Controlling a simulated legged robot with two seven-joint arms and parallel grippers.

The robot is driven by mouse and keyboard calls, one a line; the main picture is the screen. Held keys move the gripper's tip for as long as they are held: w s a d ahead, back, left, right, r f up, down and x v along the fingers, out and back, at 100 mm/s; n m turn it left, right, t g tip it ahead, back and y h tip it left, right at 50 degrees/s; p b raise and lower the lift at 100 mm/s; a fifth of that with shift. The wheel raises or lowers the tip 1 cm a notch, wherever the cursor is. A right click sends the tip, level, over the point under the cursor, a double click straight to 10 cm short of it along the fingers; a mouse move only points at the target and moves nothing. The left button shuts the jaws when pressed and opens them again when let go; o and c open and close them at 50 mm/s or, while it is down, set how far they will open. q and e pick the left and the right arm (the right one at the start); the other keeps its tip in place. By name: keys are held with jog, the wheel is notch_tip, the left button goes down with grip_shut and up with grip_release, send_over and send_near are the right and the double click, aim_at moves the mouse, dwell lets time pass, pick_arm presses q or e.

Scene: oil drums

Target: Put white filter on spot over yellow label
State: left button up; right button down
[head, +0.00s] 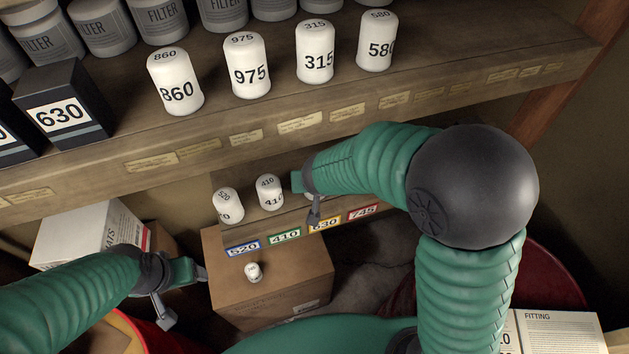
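White filters 520 (228,206) and 410 (270,193) stand on the small lower ledge above the blue (243,248) and green (284,235) labels. The yellow label (324,223) reads 630; the red label (363,212) reads 745. My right gripper (304,203) is just right of filter 410, over the yellow label; its fingers look apart, and it partly hides the spot there. My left gripper (185,297) is left of the cardboard box, fingers apart and empty.
The upper shelf (400,112) holds white filters 860 (175,82), 975 (247,66), 315 (315,52) and 580 (376,40), plus a black 630 box (62,107). A red drum (545,275) stands right.

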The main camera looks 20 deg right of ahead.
jog(key=shift+d+f, duration=0.1)
jog(key=shift+f, duration=0.25)
jog(key=c, duration=0.8)
grip_release()
jog(key=shift+c, duration=0.2)
jog(key=shift+o, duration=1.4)
jog(key=shift+a, duration=0.35)
pick_arm(q)
jog(key=shift+a+f, duration=0.3)
jog(key=shift+f, duration=0.1)
pick_arm(e)
jog(key=shift+f, duration=0.1)
